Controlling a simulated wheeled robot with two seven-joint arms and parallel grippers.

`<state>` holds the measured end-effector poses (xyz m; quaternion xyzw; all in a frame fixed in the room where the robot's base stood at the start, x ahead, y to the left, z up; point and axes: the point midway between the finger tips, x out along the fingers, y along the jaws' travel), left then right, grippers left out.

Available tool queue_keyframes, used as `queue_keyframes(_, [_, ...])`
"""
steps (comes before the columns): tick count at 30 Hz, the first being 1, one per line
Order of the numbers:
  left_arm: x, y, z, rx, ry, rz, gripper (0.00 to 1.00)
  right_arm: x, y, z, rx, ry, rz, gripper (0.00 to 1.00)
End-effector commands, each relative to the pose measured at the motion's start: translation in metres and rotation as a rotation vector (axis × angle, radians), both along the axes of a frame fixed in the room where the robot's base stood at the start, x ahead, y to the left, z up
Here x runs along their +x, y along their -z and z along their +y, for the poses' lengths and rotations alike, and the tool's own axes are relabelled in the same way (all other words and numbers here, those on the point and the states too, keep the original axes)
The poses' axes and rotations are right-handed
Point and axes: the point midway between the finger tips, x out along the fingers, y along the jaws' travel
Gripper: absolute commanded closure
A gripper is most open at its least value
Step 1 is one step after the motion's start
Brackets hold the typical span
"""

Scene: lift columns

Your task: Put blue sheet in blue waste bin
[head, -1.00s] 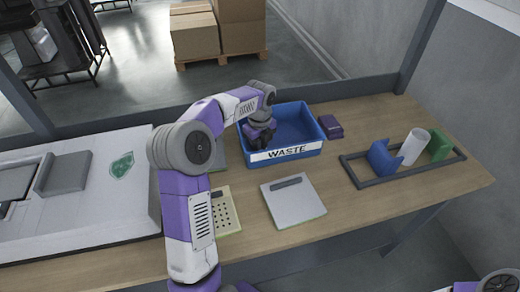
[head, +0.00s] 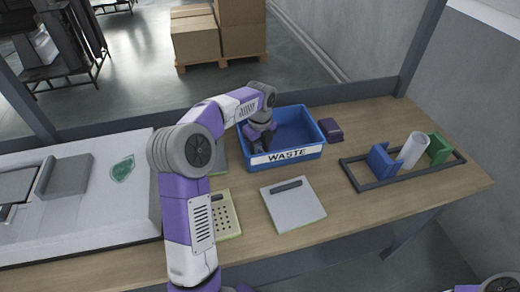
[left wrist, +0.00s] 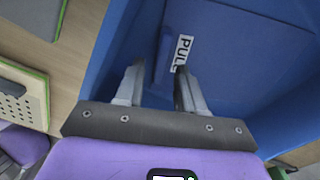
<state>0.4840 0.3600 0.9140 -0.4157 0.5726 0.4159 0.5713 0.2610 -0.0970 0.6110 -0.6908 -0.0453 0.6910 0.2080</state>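The blue waste bin (head: 318,128) stands at the back of the table, with a white WASTE label on its front. My left gripper (head: 263,142) is inside the bin's left part. In the left wrist view the left gripper (left wrist: 157,75) has its fingers apart, with a gap between the tips. A flat blue sheet (left wrist: 235,50) with a white PULL label shows past the fingertips, seemingly lying in the bin. In the head view I cannot tell the sheet from the bin's blue inside. My right gripper is not in view.
A dark rack (head: 405,175) at the right holds a blue piece (head: 382,160), a white roll (head: 411,150) and a green piece (head: 438,150). A grey panel (head: 293,204) and a perforated cream panel (head: 225,214) lie in front.

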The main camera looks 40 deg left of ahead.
Motion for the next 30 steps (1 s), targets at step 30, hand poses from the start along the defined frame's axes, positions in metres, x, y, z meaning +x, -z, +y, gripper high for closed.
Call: queue_keyframes(30, [0.001,-0.11,0.0,-0.001,0.0,-0.002,0.62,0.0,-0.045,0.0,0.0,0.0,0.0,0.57])
